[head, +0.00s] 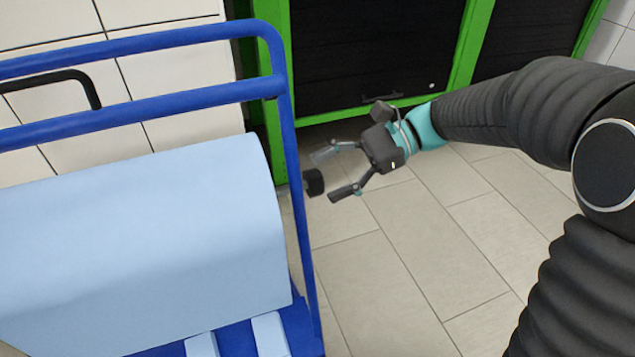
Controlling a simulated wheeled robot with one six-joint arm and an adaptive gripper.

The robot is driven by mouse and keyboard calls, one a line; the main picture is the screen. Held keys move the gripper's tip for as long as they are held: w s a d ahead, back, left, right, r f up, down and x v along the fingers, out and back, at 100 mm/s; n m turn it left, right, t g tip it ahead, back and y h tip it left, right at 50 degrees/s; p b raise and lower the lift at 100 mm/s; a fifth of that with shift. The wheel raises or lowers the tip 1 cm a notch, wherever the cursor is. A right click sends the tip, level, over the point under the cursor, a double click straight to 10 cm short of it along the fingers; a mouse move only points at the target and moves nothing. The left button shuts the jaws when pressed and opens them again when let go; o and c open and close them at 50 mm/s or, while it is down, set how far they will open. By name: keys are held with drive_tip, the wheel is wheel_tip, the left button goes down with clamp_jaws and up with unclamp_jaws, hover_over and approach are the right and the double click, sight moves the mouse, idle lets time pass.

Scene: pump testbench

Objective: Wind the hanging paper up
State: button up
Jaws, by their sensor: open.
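A big light-blue body of paper (140,235) sits at the left in a blue tube frame (287,130). Its top is rounded and its front falls away downward; I cannot tell where the roll ends and hanging paper begins. Its lower front is cut off by the picture edge. My gripper (331,175) is to the right of the frame's upright, with its fingers apart and pointing left. A small black block (314,182) shows near the fingertips, beside the upright. I cannot tell whether it is fixed to the frame or touching the fingers. The gripper holds nothing that I can see.
Two light-blue strips (269,335) lie on the frame's blue base below the paper. A black curved handle (70,77) is at the upper left. Black cabinets with green frames (277,75) stand behind. The tiled floor (420,260) is clear between the frame and my arm.

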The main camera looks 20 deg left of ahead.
drive_tip(key=shift+x, duration=1.4)
clamp_jaws()
drive_tip(key=shift+r, duration=0.1)
